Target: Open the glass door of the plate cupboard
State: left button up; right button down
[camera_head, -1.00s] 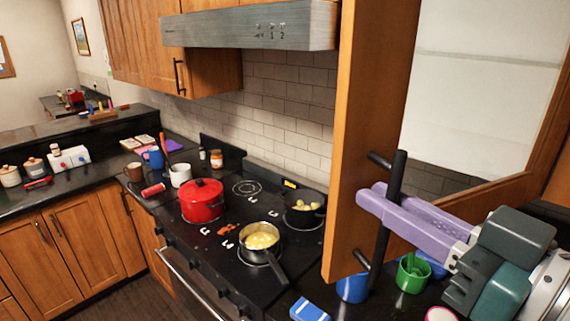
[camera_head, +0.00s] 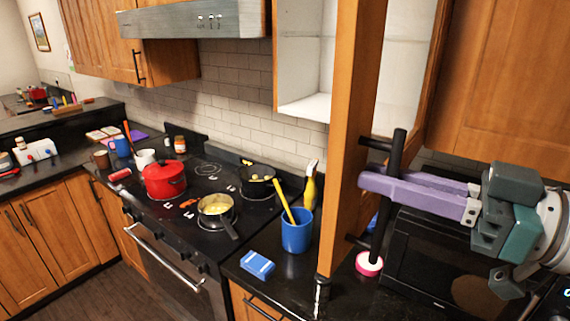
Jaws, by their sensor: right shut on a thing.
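The glass door (camera_head: 352,130) has a wooden frame and stands swung out from its cupboard, seen nearly edge-on. Its black bar handle (camera_head: 393,165) is upright on the door's near edge. My right gripper (camera_head: 372,182), with purple fingers, comes in from the right and is shut on the handle. The plate cupboard (camera_head: 305,60) shows its white inside to the left of the door. No plates show in the visible part. My left gripper is not in view.
Below the door, a blue cup (camera_head: 297,232) with a yellow utensil, a blue box (camera_head: 257,264) and a pink-rimmed roll (camera_head: 369,263) are on the black counter. A yellow bottle (camera_head: 310,188) stands behind. The stove holds a red pot (camera_head: 164,181) and pans. A dark microwave (camera_head: 440,260) is at lower right.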

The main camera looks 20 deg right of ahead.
jog(key=c, duration=0.9)
grip_release()
jog(key=shift+b+v, duration=1.2)
jog(key=shift+v, duration=3.75)
jog(key=shift+w+f, duration=0.1)
